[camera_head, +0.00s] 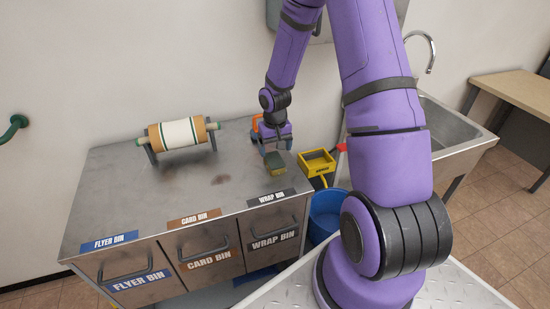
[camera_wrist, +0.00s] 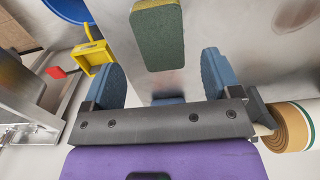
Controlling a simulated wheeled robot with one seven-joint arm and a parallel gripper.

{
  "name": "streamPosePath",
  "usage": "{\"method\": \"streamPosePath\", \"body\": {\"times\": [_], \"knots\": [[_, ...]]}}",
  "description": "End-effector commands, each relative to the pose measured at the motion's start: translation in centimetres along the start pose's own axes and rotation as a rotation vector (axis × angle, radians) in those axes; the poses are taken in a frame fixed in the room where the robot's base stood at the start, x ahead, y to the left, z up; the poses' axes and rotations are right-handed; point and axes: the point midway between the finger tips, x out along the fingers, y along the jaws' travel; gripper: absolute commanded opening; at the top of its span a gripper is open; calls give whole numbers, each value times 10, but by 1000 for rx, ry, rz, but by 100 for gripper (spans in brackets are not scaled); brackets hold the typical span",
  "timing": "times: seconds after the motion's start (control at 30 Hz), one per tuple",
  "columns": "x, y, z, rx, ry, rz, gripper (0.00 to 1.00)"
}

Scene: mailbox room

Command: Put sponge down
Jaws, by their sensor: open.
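The sponge (camera_head: 276,164), green on one face with a yellowish side, lies on the metal cabinet top (camera_head: 150,205) near its right edge, above the wrap bin label. In the wrist view the sponge (camera_wrist: 158,38) lies ahead of my gripper, between the lines of the two fingers but apart from them. My gripper (camera_head: 276,145) is just behind the sponge over the cabinet top. In the wrist view my gripper (camera_wrist: 163,78) has its blue fingers spread wide with nothing between them.
A paper roll (camera_head: 178,132) stands on the cabinet's back left. A yellow tray (camera_head: 317,163) is beside the cabinet's right edge, above a blue bucket (camera_head: 327,210). An orange object (camera_head: 256,123) is behind my gripper. The sink (camera_head: 445,135) is at right. The cabinet's front left is clear.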

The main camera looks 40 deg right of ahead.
Motion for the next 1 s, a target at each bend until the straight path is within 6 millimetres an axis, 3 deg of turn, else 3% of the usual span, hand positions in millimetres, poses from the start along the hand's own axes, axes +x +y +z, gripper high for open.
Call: {"method": "streamPosePath", "body": {"times": [0.2, 0.47, 0.57, 0.77, 1.0], "knots": [[-35, 0, -1, 0, 3, 0, 83], [-55, -1, 0, -3, 4, 3, 83], [-72, -4, 3, -15, 20, 15, 83], [-136, -15, 21, -51, 80, 54, 83], [-214, -31, 58, -91, 161, 82, 83]]}}
